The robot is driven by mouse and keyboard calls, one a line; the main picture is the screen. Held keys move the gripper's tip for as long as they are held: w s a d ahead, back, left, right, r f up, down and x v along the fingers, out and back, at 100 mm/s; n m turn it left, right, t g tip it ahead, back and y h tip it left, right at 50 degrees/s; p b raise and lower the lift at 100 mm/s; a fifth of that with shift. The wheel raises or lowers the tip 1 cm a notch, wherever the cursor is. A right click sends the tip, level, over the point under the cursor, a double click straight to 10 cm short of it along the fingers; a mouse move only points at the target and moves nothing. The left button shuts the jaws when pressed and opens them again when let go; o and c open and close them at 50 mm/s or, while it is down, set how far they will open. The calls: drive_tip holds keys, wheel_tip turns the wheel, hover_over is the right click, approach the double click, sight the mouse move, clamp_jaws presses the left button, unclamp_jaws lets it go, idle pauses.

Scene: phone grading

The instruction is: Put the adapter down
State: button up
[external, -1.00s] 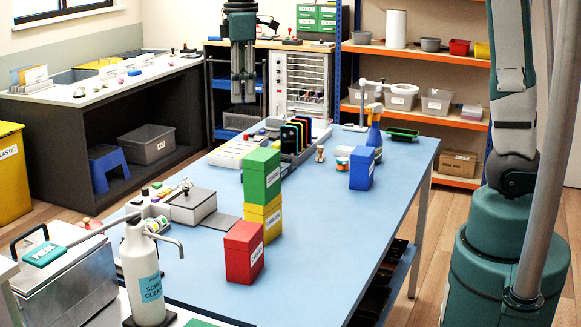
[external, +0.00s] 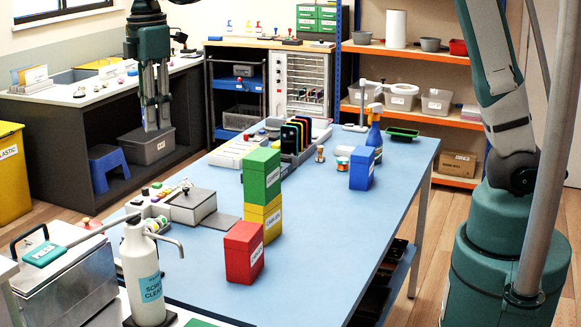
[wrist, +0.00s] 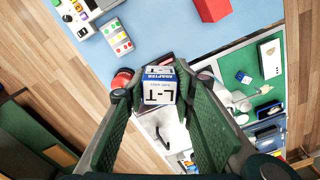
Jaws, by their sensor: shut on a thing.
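The adapter (wrist: 160,85), a small white and blue block with "ADAPTER L-T" lettering, sits between the fingertips of my gripper (wrist: 160,92) in the wrist view. My gripper is shut on it and holds it up in the air. In the external view my gripper (external: 156,118) hangs pointing down, in front of the left counter in the picture. The adapter cannot be made out there.
The blue table (external: 330,215) carries a green box (external: 261,175) on a yellow one (external: 262,215) and a red box (external: 243,252). A green mat (wrist: 271,90) holds small items.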

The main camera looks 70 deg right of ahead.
drive_tip(key=s+a+f+n, duration=0.1)
drive_tip(key=s+a+n, duration=0.15)
drive_tip(key=a, duration=1.45)
drive_tip(key=s+a+f+n, duration=0.1)
drive_tip(key=s+a+n, duration=0.15)
drive_tip(key=a, duration=1.35)
drive_tip(key=shift+n, duration=0.3)
drive_tip(key=shift+w+d+f+p, duration=0.1)
drive_tip(key=shift+w+f+p, duration=0.1)
drive_tip(key=shift+f, duration=1.1)
drive_tip(key=shift+w+d+f+p, duration=0.1)
drive_tip(key=shift+w+f+p, duration=0.05)
drive_tip(key=shift+f, duration=1.1)
drive_tip(key=shift+f, duration=0.1)
wheel_tip(320, 180, down, 24)
drive_tip(key=shift+r+b, duration=0.15)
drive_tip(key=shift+b, duration=1)
drive_tip(key=shift+f, duration=2.1)
drive_tip(key=shift+f+b, duration=0.15)
drive_tip(key=shift+b, duration=0.2)
